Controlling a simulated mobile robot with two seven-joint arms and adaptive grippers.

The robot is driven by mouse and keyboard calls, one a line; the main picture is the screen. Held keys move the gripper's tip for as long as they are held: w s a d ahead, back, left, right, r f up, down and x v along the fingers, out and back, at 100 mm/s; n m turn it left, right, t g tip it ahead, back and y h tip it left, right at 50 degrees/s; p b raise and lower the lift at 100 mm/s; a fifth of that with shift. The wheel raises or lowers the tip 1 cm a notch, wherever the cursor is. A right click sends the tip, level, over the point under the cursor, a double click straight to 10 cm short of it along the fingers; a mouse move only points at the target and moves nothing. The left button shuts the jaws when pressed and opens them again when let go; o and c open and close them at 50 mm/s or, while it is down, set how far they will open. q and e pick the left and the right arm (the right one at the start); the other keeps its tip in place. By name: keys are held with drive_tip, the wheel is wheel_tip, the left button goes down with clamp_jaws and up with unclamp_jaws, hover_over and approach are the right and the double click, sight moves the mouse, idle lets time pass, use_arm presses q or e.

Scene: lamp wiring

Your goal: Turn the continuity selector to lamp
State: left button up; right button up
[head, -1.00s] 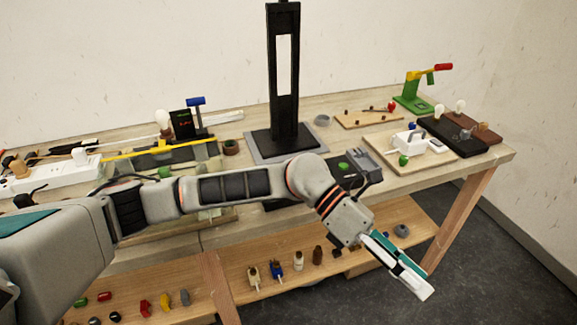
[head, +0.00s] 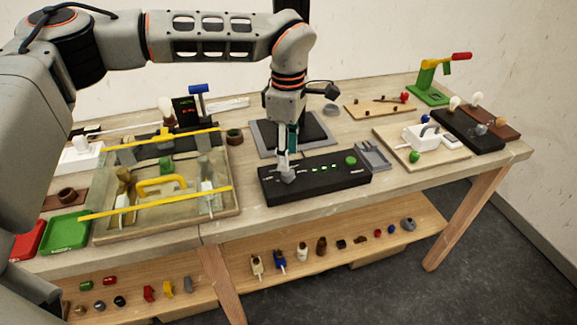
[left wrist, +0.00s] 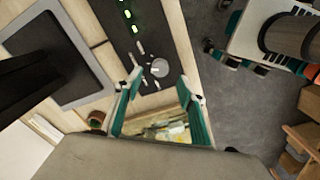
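The continuity tester is a long black box (head: 325,181) at the front middle of the bench, with a lit row of green lights and a green button (head: 351,160). Its selector is a grey round knob (head: 287,176) near the box's left end; it also shows in the left wrist view (left wrist: 160,68) with white marks around it. Which mark it points to cannot be read. My left gripper (head: 285,160) points down just above the knob. In the left wrist view its teal fingers (left wrist: 160,82) are apart, one on each side of the knob; contact cannot be told. My right gripper is not in view.
A black stand on a grey base (head: 262,142) rises close behind the box. A grey cradle (head: 373,156) sits just right of it. A wooden tray with yellow bars (head: 232,226) lies to the left. A lamp board (head: 452,155) is further right.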

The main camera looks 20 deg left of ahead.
sight(288, 176)
use_arm(q)
drive_tip(key=shift+f, duration=2.6)
drive_tip(key=c, duration=1.1)
